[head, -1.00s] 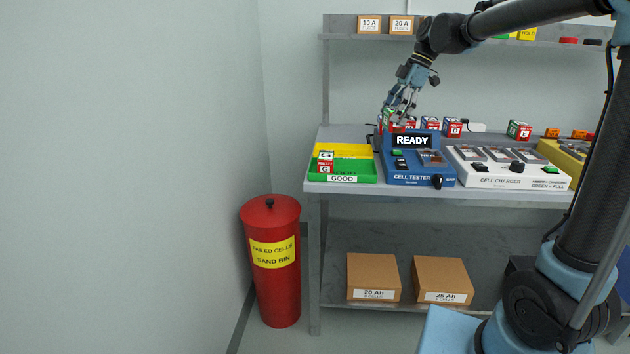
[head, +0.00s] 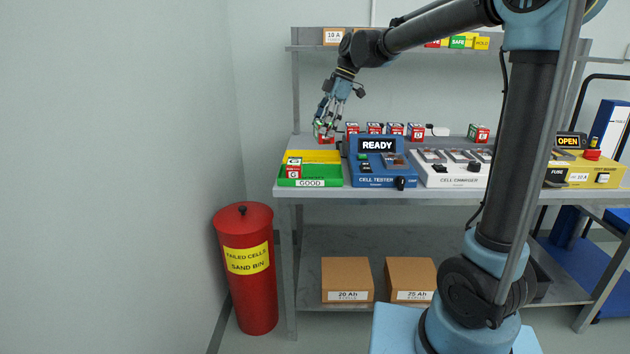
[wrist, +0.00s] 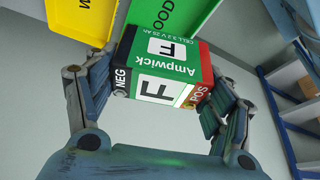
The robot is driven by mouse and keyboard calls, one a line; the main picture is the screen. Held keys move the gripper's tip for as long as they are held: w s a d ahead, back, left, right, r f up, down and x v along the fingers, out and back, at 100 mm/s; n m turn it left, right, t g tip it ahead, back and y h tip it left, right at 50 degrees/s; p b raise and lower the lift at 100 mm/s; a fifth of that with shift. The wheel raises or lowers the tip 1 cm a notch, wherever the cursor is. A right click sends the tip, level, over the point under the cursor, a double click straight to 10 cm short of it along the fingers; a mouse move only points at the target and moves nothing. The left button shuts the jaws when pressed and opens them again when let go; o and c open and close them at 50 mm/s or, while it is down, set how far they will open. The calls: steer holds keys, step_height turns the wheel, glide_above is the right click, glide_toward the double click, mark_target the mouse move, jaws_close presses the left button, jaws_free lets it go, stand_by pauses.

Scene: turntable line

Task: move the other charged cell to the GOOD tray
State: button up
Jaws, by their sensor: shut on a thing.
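My gripper (wrist: 165,100) is shut on cell F (wrist: 170,72), a green, black and red block marked "Ampwick" and "F", with a finger on its NEG end and one on its POS end. In the head view my gripper (head: 327,122) is above the back of the trays with the cell low between its fingers, partly hidden. The green GOOD tray (head: 334,182) stands at the bench's front left. Cell G (head: 294,171), red, white and green, is in its left part. In the wrist view the green tray (wrist: 200,10) shows beyond the held cell.
A yellow tray (head: 318,155) lies directly behind the green one. The blue cell tester (head: 372,181), reading READY, stands to the right, then the white charger (head: 450,181). Several cells (head: 395,130) line the back. A red sand bin (head: 246,290) stands on the floor at left.

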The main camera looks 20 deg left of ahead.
steer(key=f+m, duration=0.1)
steer(key=d+f+m, duration=0.1)
steer(key=f, duration=0.1)
steer(key=shift+w+d+f+m+t, duration=0.1)
steer(key=shift+d+f+m+t, duration=0.05)
steer(key=shift+m+t, duration=0.2)
steer(key=shift+f, duration=4.9)
steer(key=o, duration=1.5)
steer(key=shift+f, duration=0.15)
steer(key=shift+o, duration=0.2)
steer(key=v, duration=1.2)
steer(key=shift+d, duration=0.3)
